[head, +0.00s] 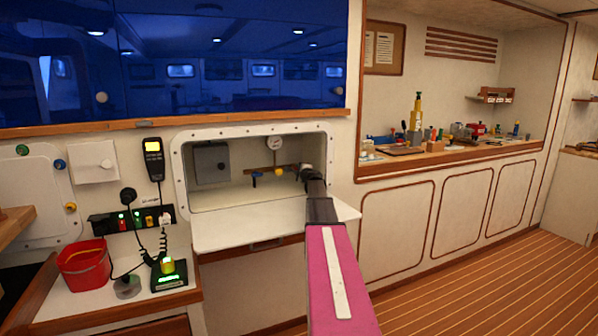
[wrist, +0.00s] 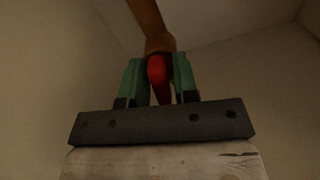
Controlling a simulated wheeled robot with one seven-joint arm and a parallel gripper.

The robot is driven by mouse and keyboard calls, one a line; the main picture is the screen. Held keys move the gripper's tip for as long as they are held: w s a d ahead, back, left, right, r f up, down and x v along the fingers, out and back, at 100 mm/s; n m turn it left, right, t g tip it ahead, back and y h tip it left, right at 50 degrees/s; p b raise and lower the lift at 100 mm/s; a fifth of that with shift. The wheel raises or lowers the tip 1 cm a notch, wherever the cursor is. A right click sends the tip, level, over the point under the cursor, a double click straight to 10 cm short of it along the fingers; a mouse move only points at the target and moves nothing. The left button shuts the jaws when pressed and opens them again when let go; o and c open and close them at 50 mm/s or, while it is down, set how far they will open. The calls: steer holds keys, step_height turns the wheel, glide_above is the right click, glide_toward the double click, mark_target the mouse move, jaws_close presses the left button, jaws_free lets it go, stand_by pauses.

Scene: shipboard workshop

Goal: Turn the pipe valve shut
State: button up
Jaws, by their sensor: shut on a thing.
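In the wrist view, a red valve handle (wrist: 156,70) sits between the two green fingers of my gripper (wrist: 157,76), which is shut on it. A brown pipe (wrist: 147,18) runs up behind the handle. In the head view, the pipe (head: 262,168) lies across the back of an open wall recess. My arm reaches into the recess's right side and hides the red handle and my gripper's fingers in that view.
A grey box (head: 211,163) is at the recess's left. The white flap (head: 250,222) lies folded down below the opening. The white recess frame (head: 328,150) closely borders my arm at right. A red bucket (head: 84,265) and a handset are at left.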

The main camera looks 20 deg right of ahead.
steer(key=shift+n, duration=0.8)
steer(key=shift+f, duration=0.1)
steer(key=o, duration=0.7)
steer(key=s, duration=1)
steer(key=shift+s+a, duration=0.1)
steer(key=shift+s, duration=0.35)
